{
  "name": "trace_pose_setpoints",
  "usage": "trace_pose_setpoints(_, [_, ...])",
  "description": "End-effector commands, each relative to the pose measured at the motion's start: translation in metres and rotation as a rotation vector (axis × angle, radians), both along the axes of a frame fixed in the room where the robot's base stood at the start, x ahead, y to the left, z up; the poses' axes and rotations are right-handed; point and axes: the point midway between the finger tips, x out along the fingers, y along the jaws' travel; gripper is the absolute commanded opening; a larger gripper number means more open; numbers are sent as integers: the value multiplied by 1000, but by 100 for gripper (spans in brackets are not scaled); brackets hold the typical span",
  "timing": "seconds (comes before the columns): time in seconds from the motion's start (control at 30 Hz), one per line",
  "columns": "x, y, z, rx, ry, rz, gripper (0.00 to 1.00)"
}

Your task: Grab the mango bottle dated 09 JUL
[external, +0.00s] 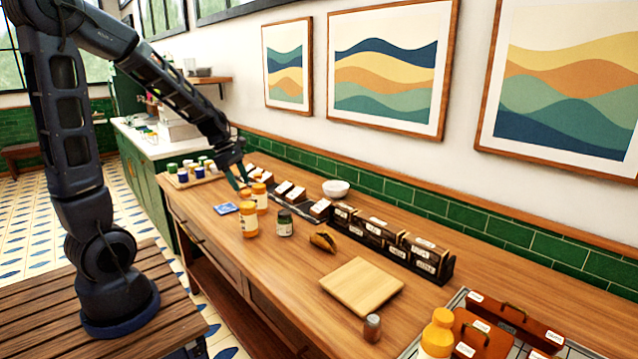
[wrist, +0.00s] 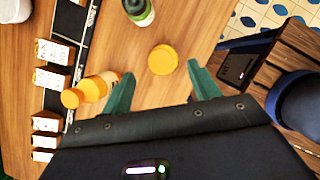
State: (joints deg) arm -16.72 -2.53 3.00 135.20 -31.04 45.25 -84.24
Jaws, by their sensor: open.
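Several orange-capped bottles stand on the wooden counter. In the external view one stands nearest the front (external: 249,222), with another (external: 261,201) behind it and more close to my gripper (external: 238,180). In the wrist view one orange cap (wrist: 163,60) sits in the gap between my two green fingertips, seen from above. Other orange-capped bottles (wrist: 72,98) stand together just left of my left finger. My gripper is open and holds nothing. No date can be read on any bottle, so I cannot tell which is dated 09 JUL.
A dark green-labelled jar (external: 285,224) stands right of the front bottle. A blue coaster (external: 225,208) lies to the left. A rack of labelled boxes (external: 378,232), a white bowl (external: 336,188), a taco (external: 323,241) and a cutting board (external: 361,286) are further along the counter.

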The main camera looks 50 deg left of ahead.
Motion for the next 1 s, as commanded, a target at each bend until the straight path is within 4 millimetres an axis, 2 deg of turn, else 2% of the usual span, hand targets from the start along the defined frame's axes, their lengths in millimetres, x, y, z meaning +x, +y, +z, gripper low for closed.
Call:
trace_pose_setpoints(0.17, [2,-5,-13,-1,4,-2,61])
trace_pose_setpoints(0.43, [10,-16,-44,0,2,-2,61])
trace_pose_setpoints(0.77, [11,-18,-50,0,0,-1,61])
trace_pose_setpoints(0.87, [11,-18,-50,0,0,-1,45])
trace_pose_setpoints(1.0, [11,-17,-50,0,0,-1,18])
